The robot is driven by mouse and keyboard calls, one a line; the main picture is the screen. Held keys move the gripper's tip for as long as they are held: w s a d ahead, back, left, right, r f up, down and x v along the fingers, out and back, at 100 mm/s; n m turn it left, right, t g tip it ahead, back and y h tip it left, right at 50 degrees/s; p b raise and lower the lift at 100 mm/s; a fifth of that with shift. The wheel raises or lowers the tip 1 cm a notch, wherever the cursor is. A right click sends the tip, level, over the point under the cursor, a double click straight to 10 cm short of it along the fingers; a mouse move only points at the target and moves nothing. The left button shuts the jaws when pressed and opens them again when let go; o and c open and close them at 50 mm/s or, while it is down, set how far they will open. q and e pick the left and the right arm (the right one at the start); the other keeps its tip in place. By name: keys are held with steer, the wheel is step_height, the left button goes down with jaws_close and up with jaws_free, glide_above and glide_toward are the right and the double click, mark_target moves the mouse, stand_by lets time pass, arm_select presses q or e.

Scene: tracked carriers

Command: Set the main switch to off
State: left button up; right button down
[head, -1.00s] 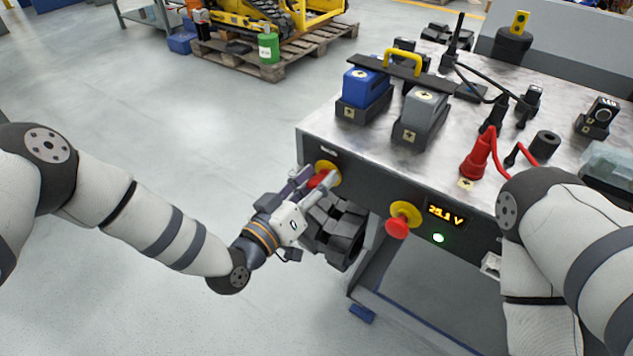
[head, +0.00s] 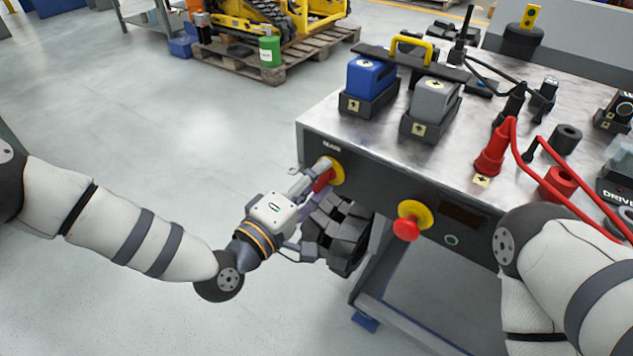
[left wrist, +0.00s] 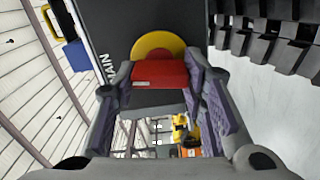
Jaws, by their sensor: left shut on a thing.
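The main switch has a red handle (head: 323,181) on a yellow round plate (head: 337,170), on the front panel of the metal bench at its left end. My left gripper (head: 316,178) is shut on the red handle. In the left wrist view the red handle (left wrist: 159,74) lies between the two purple-padded fingers, in front of the yellow plate (left wrist: 157,46). The panel display (head: 462,217) is dark and the round lamp (head: 451,240) beside it is unlit. My right arm shows at the right, but its gripper is out of view.
A red mushroom button (head: 406,229) on a yellow base sits right of the switch. A black track piece (head: 338,232) is just below my left gripper. Blue (head: 368,78) and grey (head: 434,100) battery blocks stand on the bench top (head: 345,128). Floor at the left is clear.

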arm_select(q)
steer(key=shift+f+n+b, duration=0.15)
steer(key=shift+n+b, duration=0.15)
steer(key=shift+n, duration=0.4)
steer(key=o, duration=1.2)
steer(key=shift+c, duration=0.2)
steer(key=shift+s+a, duration=0.1)
steer(key=shift+s, duration=0.05)
steer(key=v, duration=1.1)
steer(key=shift+s+a, duration=0.2)
steer(key=shift+s, duration=0.1)
